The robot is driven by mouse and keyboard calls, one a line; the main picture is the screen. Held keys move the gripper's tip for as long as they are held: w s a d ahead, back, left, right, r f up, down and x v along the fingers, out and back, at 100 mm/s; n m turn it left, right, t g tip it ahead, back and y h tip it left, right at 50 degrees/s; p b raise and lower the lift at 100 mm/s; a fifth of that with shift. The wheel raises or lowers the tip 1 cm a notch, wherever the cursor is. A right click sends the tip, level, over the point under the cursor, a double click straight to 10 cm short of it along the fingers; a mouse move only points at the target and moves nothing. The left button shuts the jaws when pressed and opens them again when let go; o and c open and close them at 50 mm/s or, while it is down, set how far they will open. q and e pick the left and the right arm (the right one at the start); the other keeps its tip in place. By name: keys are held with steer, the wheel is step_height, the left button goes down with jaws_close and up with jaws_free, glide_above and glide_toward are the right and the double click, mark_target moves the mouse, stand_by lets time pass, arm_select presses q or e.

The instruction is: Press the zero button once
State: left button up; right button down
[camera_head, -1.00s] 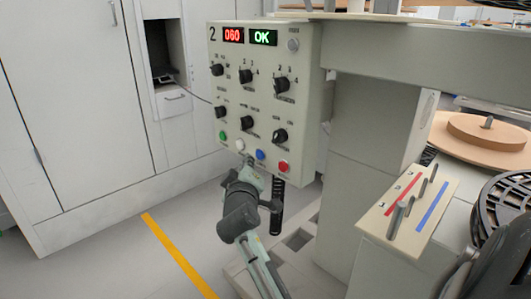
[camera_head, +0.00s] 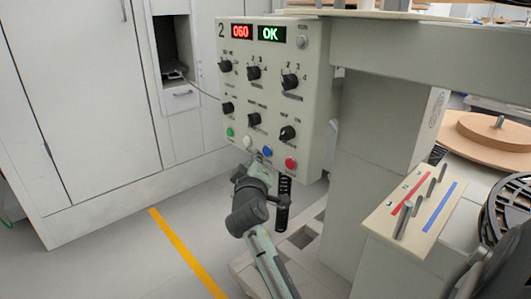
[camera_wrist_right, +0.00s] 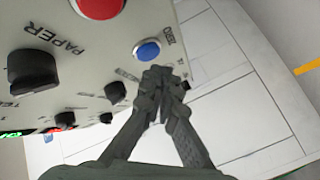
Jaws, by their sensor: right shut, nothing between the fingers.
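The control box (camera_head: 265,100) numbered 2 has a red display (camera_head: 241,32) reading 060 and a green display (camera_head: 271,34) reading OK. Its bottom row holds green (camera_head: 230,132), white (camera_head: 247,142), blue (camera_head: 267,151) and red (camera_head: 290,163) buttons. My right gripper (camera_head: 254,163) is shut and empty, just below the white and blue buttons. In the right wrist view its fingertips (camera_wrist_right: 160,76) are beside the blue button (camera_wrist_right: 147,50) and cover the white button's area; contact cannot be told. My left gripper is not in view.
Several black knobs (camera_head: 254,119) stick out above the buttons. A black coiled part (camera_head: 284,190) hangs under the box. A grey beam and post (camera_head: 385,120) stand right of it. A slotted lever panel (camera_head: 415,213) is at lower right. Open floor (camera_head: 170,215) lies left.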

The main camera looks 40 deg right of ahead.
steer(key=shift+d, duration=0.2)
stand_by(0.4)
steer(key=shift+d, duration=0.25)
steer(key=shift+d+p, duration=0.4)
steer(key=shift+p, duration=0.05)
stand_by(0.5)
stand_by(0.4)
steer(key=shift+a, duration=0.8)
